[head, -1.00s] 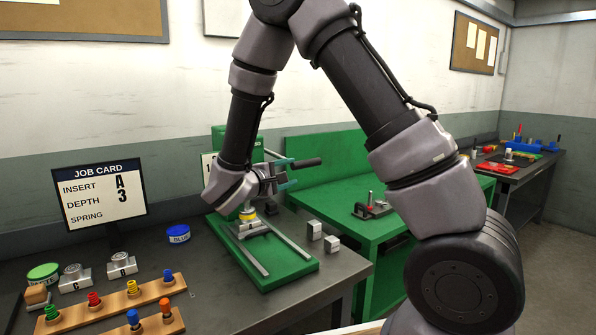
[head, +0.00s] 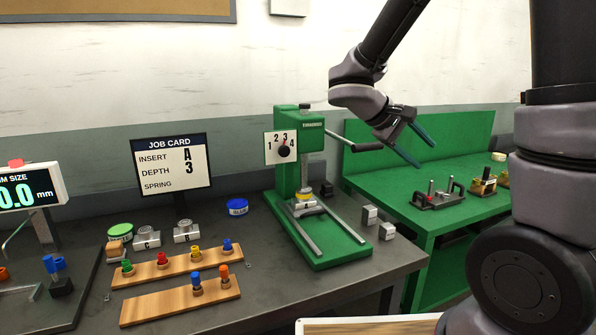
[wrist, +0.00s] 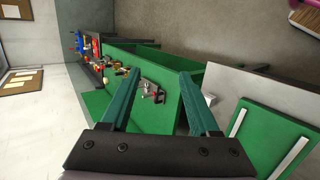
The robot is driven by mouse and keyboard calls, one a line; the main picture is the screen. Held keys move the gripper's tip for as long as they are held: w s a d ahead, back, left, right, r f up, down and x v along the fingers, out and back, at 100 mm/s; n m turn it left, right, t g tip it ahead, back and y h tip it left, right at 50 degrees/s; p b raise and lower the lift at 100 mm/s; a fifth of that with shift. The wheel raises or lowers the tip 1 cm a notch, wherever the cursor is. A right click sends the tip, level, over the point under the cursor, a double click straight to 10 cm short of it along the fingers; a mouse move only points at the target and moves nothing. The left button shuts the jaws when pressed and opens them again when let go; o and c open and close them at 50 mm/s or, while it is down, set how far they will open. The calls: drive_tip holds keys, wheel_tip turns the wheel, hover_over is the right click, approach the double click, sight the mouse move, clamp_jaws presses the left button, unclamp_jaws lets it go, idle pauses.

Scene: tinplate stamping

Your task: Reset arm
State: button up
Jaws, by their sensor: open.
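My gripper (head: 416,148) is raised in the air to the right of the green press (head: 287,165). Its two teal fingers are apart with nothing between them, and it touches nothing. The wrist view also shows the open gripper (wrist: 158,88), with the green bench beyond it. The press has a dial marked 1 to 4 (head: 283,147) and a black-ended lever (head: 366,148). A small metal part with a yellow band (head: 305,201) sits under the press ram.
The job card (head: 171,164) reads insert A, depth 3, with spring blank. A blue tin (head: 237,208) and metal blocks (head: 370,215) lie on the dark bench. A clamp fixture (head: 438,195) stands on the green bench (head: 425,217).

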drive_tip(key=s+r+m+y, duration=0.3)
drive_tip(key=s+m+y, duration=0.2)
drive_tip(key=s+y, duration=0.35)
drive_tip(key=s+a+r+m+t+y, duration=0.2)
drive_tip(key=a+r+m+t+y, duration=0.1)
drive_tip(key=r+t, duration=0.2)
wheel_tip(320, 180, up, 2)
drive_tip(key=shift+s+a+r+y, duration=0.15)
drive_tip(key=shift+s+a+y, duration=0.1)
drive_tip(key=shift+a+y, duration=0.1)
